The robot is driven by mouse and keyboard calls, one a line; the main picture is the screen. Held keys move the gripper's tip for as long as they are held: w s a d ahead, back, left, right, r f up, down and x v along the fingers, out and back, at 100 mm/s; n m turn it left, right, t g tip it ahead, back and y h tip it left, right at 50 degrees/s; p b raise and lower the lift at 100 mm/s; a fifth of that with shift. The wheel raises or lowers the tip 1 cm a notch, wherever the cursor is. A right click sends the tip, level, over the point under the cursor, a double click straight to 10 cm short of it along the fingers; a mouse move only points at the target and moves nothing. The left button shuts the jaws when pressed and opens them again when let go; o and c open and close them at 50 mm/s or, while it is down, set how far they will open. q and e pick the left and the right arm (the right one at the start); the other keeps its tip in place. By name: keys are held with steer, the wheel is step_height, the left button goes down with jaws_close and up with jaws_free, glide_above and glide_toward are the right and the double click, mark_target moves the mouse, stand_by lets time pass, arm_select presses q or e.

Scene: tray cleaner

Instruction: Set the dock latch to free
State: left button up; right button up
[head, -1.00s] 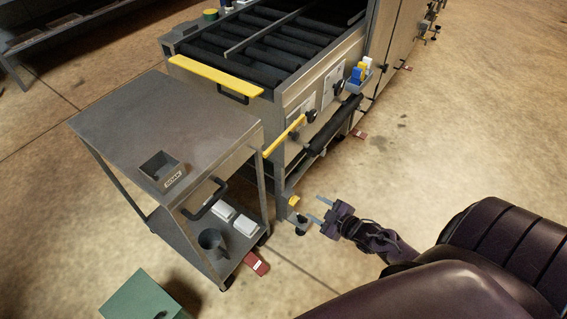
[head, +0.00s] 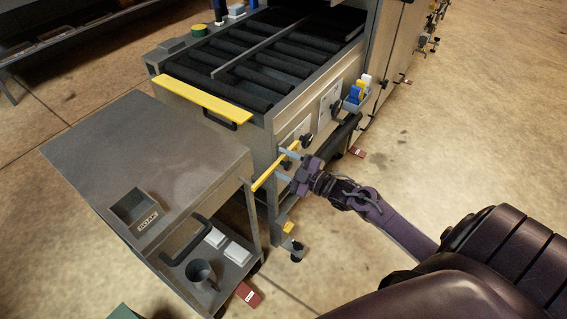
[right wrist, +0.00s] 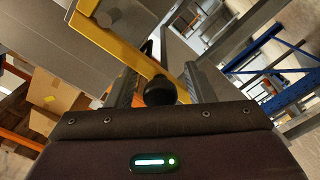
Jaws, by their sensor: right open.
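The dock latch appears to be the yellow bar (head: 268,174) with a black knob (head: 307,140), on the machine's side by the trolley. The bar slants up to the right. In the right wrist view the yellow bar (right wrist: 118,42) crosses above the fingers, and a black ball knob (right wrist: 160,90) shows between them. My right gripper (head: 283,165) is open, its fingers pointing at the bar near its knob end. I see no clear grip on it. Latch markings are too small to read. My left gripper is not in view.
A grey trolley (head: 150,150) stands against the roller machine (head: 190,95), with a cup (head: 202,272) and white blocks on its lower shelf. A bottle holder (head: 355,103) sticks out from the machine's side. Open floor (head: 450,130) lies to the right.

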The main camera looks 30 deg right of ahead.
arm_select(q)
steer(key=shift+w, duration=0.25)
